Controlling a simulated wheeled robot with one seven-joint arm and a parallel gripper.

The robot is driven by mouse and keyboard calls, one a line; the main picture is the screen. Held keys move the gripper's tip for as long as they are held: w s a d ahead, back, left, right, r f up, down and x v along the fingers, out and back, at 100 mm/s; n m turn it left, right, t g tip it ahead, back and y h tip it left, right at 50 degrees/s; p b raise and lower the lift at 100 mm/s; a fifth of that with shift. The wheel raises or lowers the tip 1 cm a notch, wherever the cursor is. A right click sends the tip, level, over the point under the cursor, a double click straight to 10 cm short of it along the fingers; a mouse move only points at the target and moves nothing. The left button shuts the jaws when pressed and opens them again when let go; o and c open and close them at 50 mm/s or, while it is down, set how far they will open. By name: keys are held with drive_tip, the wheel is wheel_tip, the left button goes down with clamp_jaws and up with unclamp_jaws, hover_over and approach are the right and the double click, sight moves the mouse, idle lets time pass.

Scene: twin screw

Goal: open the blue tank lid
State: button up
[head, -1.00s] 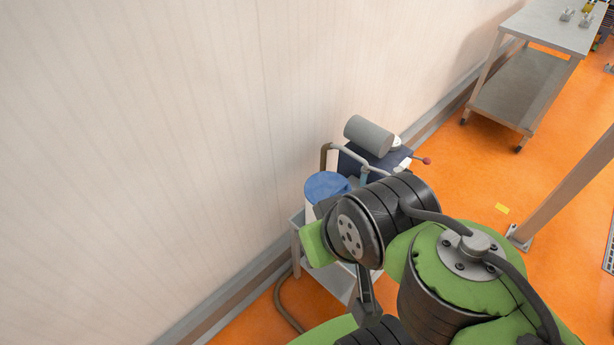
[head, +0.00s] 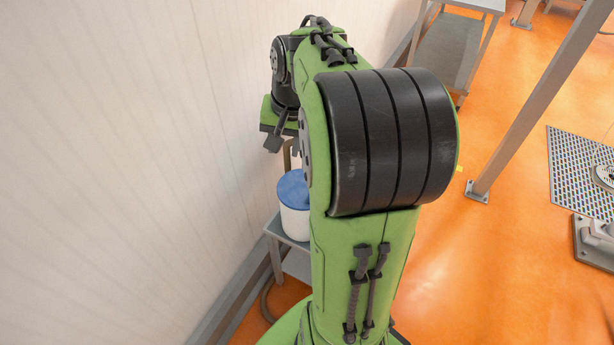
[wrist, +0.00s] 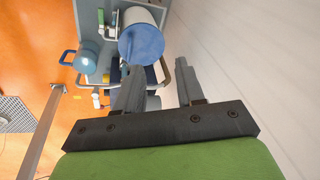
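The blue tank lid (head: 292,188) sits on a white round tank (head: 296,222) beside the wall, partly hidden by my arm in the head view. In the wrist view the blue lid (wrist: 143,43) shows as a round blue face on the pale tank, beyond my fingertips.
The tank stands on a grey metal cart (head: 274,232) against the pale wall (head: 120,150). The wrist view also shows a light-blue round container (wrist: 87,58) and bent metal tubing. A metal table (head: 445,50) and a post (head: 540,100) stand to the right on open orange floor.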

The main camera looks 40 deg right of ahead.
drive_tip(key=d+f+m+b, duration=0.2)
drive_tip(key=d+f+m, duration=0.3)
drive_tip(key=d+f, duration=0.7)
drive_tip(key=shift+g+y, duration=0.3)
drive_tip(key=shift+y, duration=0.1)
drive_tip(key=f+b, duration=0.1)
drive_tip(key=f, duration=0.3)
drive_tip(key=w+f+b, duration=0.1)
drive_tip(key=f+b, duration=0.1)
drive_tip(key=f, duration=0.2)
drive_tip(key=w+d+f+b, duration=0.1)
drive_tip(key=f, duration=0.4)
drive_tip(key=shift+w+f+b, duration=0.1)
drive_tip(key=shift+w+b, duration=0.1)
drive_tip(key=shift+b, duration=0.2)
clamp_jaws()
